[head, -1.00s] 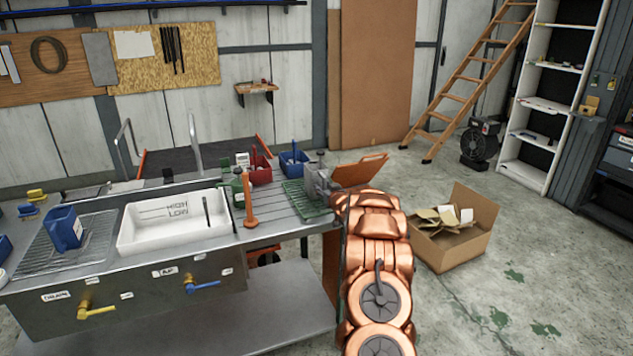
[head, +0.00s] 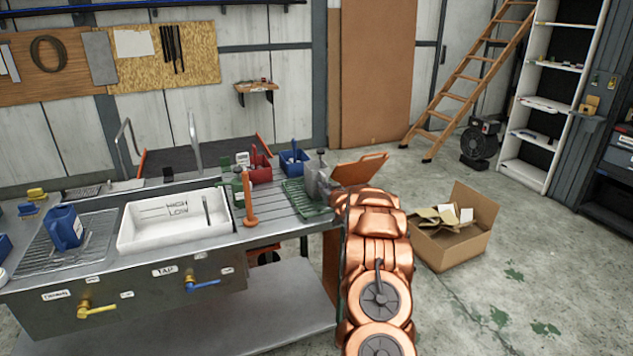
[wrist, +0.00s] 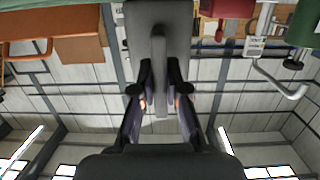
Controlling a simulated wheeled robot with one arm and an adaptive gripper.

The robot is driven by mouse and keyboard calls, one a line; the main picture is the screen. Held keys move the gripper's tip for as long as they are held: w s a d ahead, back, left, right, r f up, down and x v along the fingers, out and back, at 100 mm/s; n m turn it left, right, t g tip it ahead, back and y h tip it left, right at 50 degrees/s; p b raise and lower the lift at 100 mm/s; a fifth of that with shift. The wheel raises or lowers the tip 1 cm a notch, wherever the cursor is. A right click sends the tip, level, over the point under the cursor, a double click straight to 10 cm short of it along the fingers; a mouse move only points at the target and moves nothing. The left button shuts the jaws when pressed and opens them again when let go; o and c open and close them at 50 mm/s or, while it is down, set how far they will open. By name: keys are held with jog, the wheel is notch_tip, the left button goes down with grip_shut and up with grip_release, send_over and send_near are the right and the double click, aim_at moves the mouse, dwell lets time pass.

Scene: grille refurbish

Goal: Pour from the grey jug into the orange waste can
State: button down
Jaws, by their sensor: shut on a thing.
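The grey jug (head: 320,180) is at the right end of the bench, over or beside the green rack; I cannot tell whether it touches it. It looks roughly upright. My gripper (wrist: 160,98) is shut on the jug's handle in the wrist view, where the jug's grey body (wrist: 158,14) fills the top middle. The orange waste can shows as a raised orange panel (head: 360,169) just right of the jug; my arm hides much of the rest. Inside the jug and the can's opening cannot be seen.
A white sink (head: 140,236) is in the bench. A green rack (head: 297,197), a red bin (head: 262,171), a blue bin (head: 294,164) and an orange upright tool (head: 249,205) stand near the jug. A blue jug (head: 64,229) is at left. A cardboard box (head: 452,248) stands on the floor.

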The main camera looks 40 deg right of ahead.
aim_at(324, 176)
jog(key=shift+r+p, duration=0.55)
jog(key=shift+r, duration=0.2)
dwell(0.4)
jog(key=shift+r+p, duration=1.6)
jog(key=shift+r, duration=0.75)
jog(key=shift+r, duration=0.15)
jog(key=shift+r+p, duration=2.25)
jog(key=shift+r, duration=0.55)
